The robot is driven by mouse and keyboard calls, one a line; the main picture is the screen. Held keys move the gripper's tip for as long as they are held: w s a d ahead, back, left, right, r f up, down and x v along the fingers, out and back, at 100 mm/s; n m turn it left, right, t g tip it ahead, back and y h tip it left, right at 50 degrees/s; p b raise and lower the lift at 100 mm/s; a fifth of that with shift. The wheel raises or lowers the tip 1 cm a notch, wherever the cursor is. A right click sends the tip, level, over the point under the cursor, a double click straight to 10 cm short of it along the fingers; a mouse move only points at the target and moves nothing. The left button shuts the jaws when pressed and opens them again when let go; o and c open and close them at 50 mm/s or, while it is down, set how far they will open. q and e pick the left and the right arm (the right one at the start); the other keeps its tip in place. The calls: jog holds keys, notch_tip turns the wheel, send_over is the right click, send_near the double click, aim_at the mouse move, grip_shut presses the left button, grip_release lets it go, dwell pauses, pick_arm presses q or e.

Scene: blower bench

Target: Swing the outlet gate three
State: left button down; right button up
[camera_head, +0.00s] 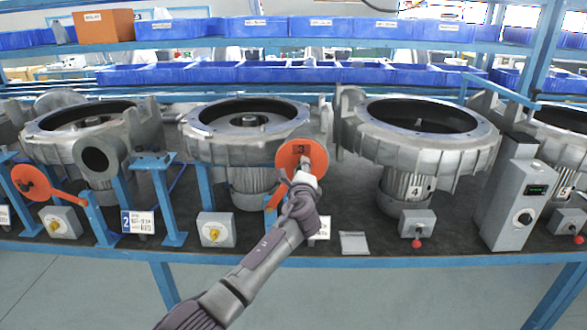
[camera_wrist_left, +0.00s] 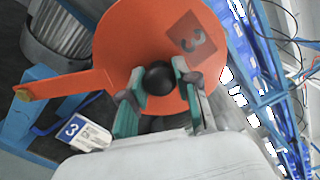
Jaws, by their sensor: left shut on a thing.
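The outlet gate three is an orange disc (camera_head: 291,151) marked 3, with an arm reaching down towards a blue post. In the left wrist view the disc (camera_wrist_left: 130,45) fills the middle, and its arm (camera_wrist_left: 62,86) points left. My left gripper (camera_head: 304,166) is in front of the disc. Its fingers (camera_wrist_left: 158,88) are closed around a black ball knob (camera_wrist_left: 159,77) on the disc's face. The disc and my gripper hide what lies behind them, so the outlet three opening does not show. My right gripper is not in view.
Outlet two (camera_head: 101,157) is uncovered, with its orange gate (camera_head: 40,184) off to the left. Blower four (camera_head: 420,130) and a grey control box (camera_head: 513,205) stand to the right. Small switch boxes (camera_head: 217,230) line the bench's front edge. Blue bins fill the shelves behind.

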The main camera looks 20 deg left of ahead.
pick_arm(q)
jog(key=shift+d+f, duration=0.1)
jog(key=shift+d, duration=0.1)
dwell(0.3)
jog(key=c, duration=0.8)
grip_release()
jog(key=shift+w+d+f, duration=0.1)
jog(key=shift+d, duration=0.05)
jog(key=v, duration=1.2)
jog(key=shift+f, duration=0.1)
